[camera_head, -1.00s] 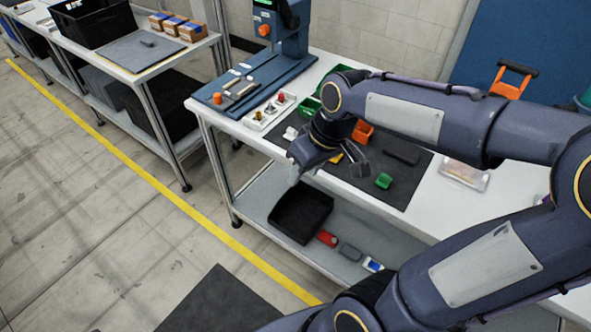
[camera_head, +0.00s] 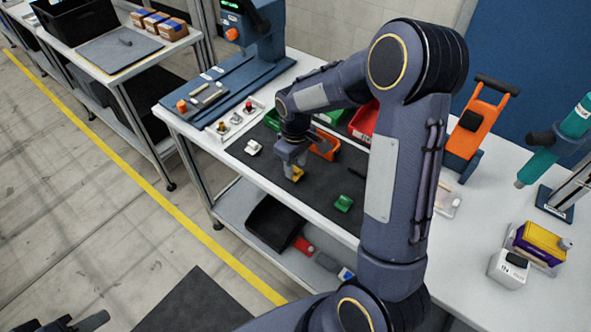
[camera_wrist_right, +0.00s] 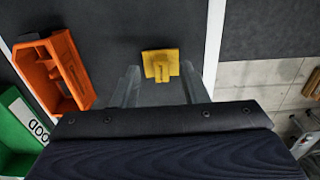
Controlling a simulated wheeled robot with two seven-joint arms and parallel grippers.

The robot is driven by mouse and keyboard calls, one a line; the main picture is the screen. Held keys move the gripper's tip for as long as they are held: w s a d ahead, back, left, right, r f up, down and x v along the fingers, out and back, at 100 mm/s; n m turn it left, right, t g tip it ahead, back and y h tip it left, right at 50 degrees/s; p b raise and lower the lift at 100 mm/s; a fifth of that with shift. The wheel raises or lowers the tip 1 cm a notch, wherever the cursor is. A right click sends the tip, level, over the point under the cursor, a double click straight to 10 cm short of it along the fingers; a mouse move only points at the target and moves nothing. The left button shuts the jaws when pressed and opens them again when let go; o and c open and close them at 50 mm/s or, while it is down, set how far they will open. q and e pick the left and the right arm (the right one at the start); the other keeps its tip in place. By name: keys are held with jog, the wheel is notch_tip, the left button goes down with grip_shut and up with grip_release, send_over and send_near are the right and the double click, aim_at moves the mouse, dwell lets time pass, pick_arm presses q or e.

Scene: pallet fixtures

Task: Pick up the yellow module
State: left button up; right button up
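The yellow module (camera_head: 297,174) is a small block on the dark mat (camera_head: 262,168) of the workbench. In the right wrist view the yellow module (camera_wrist_right: 160,65) shows whole, just beyond the gap between the fingertips. My right gripper (camera_head: 292,165) points down over it, and its fingers hide part of it in the head view. A dark part at the bottom left (camera_head: 75,323) looks like my left gripper, mostly cut off.
An orange bin (camera_head: 325,148) stands close beside the module. A green block (camera_head: 343,203) and a white part (camera_head: 253,147) lie on the mat. A red bin (camera_head: 364,122) stands behind. The mat right around the module is clear.

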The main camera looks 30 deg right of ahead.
jog(key=shift+f, duration=0.5)
grip_shut()
jog(key=shift+r, duration=0.2)
